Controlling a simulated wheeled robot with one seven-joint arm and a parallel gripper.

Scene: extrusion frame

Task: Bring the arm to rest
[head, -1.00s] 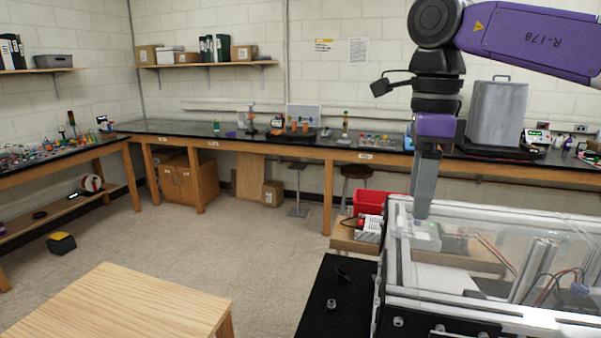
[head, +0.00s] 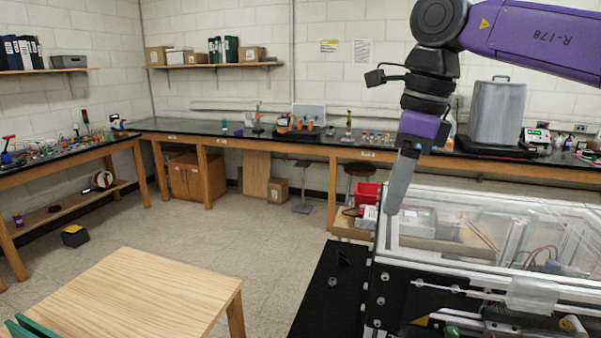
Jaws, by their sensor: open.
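My purple and black arm reaches in from the upper right of the head view, bent at the elbow. My gripper (head: 393,207) hangs from it, tilted with its tip down and to the left. It is empty. From this side its fingers overlap, so the gap between them hardly shows. The tip appears in front of the left end of the clear-topped extrusion frame (head: 377,280); I cannot tell how far apart they are.
The frame fills the lower right, beside a black surface (head: 318,285). A wooden table (head: 140,300) stands at lower left. A red bin (head: 367,193) is behind the frame. Lab benches (head: 230,142) line the walls. Open floor (head: 270,225) lies between.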

